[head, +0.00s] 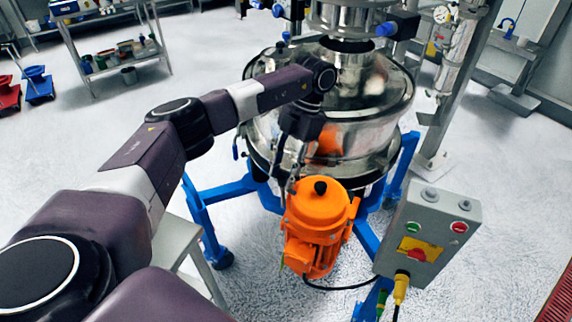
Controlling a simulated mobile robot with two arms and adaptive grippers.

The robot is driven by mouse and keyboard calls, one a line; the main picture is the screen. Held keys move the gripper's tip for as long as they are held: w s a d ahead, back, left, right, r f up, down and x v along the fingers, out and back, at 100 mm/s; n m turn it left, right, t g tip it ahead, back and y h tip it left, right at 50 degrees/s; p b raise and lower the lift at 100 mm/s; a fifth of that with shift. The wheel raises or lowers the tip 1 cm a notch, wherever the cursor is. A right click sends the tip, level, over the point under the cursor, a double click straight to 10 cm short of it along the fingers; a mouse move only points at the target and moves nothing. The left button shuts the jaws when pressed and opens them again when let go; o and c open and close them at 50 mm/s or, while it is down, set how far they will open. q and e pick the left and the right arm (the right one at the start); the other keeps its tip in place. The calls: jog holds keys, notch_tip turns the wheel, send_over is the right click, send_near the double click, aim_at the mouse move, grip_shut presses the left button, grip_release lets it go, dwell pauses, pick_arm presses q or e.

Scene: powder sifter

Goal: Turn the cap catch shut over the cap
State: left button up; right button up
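The steel sifter (372,112) stands in the middle of the head view on a blue frame (207,222). My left arm reaches in from the left, and its gripper (291,180) points down in front of the sifter's drum. The fingertips are just above and left of the orange motor (318,208), which has a black knob (320,187) on top. The fingers look thin and dark, and I cannot tell whether they are open or whether they touch anything. I cannot make out the cap or its catch; my wrist hides part of the drum's front. My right gripper is out of view.
A grey control box (437,222) with buttons and a yellow-plugged cable stands at the right front. A steel post (458,75) with a gauge rises behind it. A grey stand (178,240) is below my arm.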

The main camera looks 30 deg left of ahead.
pick_arm(q)
jog(key=v, duration=1.2)
jog(key=shift+f, duration=0.1)
